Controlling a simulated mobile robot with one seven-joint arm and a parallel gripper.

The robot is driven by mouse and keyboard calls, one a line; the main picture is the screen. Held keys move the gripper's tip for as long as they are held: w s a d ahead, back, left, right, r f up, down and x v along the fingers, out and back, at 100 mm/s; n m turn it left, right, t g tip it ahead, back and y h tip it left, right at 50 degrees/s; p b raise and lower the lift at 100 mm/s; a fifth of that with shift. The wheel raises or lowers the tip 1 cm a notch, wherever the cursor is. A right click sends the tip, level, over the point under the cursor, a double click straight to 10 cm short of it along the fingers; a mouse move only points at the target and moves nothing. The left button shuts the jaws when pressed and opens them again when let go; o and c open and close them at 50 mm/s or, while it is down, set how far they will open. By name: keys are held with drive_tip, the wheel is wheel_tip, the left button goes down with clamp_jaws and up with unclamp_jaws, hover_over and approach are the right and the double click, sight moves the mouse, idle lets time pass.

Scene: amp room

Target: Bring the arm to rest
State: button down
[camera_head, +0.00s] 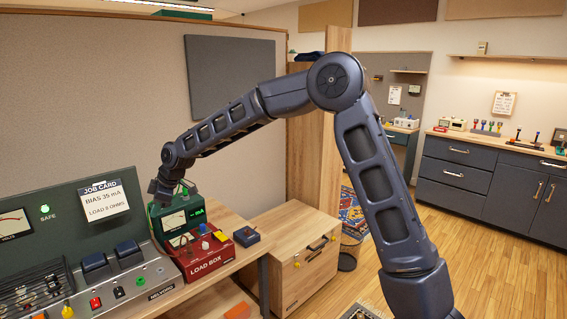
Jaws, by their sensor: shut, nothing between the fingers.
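My arm rises from the lower right, bends at a high elbow and reaches down to the left. My gripper (163,190) is at its far end, pointing down, small in the picture. It is shut with nothing seen in it. It hangs in front of or just above the left side of a green meter box (172,222); I cannot tell whether they touch. A red load box (208,262) stands right below the meter box on the bench.
A grey-green amp panel (60,228) with a job card (104,201), a meter and switches fills the lower left. A wooden cabinet (290,240) stands beyond. Wooden floor (480,245) is open at right, before dark drawers (455,175).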

drive_tip(key=w+d+r+m+t+h, duration=0.1)
drive_tip(key=w+d+r+m, duration=0.2)
drive_tip(key=d, duration=1.1)
drive_tip(key=w+d+r+m+t+h, duration=0.15)
drive_tip(key=d+r+m, duration=0.3)
drive_tip(key=d, duration=0.85)
drive_tip(key=w+d+r+m+t+h, duration=0.1)
drive_tip(key=w+d+r+m+t, duration=0.2)
drive_tip(key=d, duration=1.1)
drive_tip(key=s+d+r+m+h, duration=0.1)
drive_tip(key=s+d+m, duration=0.25)
drive_tip(key=d, duration=0.55)
drive_tip(key=s+d+r+m+h, duration=0.1)
drive_tip(key=s+d+r+m, duration=0.15)
drive_tip(key=s+d, duration=0.45)
drive_tip(key=s+d+f+m, duration=0.4)
drive_tip(key=s+d+m, duration=0.2)
drive_tip(key=s+d, duration=0.3)
drive_tip(key=d, duration=0.4)
drive_tip(key=shift+s+d, duration=0.35)
